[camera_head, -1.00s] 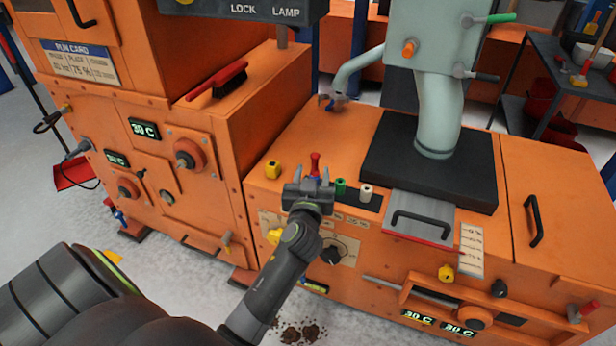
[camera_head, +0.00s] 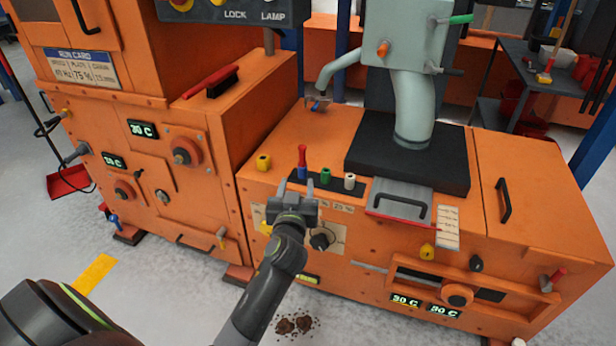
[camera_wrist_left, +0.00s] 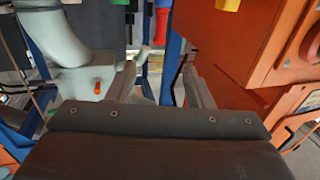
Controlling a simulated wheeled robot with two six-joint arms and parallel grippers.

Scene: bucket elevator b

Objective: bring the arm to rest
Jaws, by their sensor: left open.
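My left gripper (camera_head: 298,190) is open, with nothing visible between its fingers. It is in front of the orange machine's front face, just below the top edge in the picture. My left arm reaches up to it from the bottom of the view. A lever (camera_head: 302,160) with a red top and blue base stands just beyond the fingertips, with a visible gap. My right gripper is not in view.
A yellow knob (camera_head: 263,162), a green knob (camera_head: 325,176) and a white knob (camera_head: 350,181) stand near the lever. A rotary dial (camera_head: 321,239) is right of my gripper. A red-handled brush (camera_head: 211,81) lies on the left cabinet. Brown debris (camera_head: 294,325) lies on the floor.

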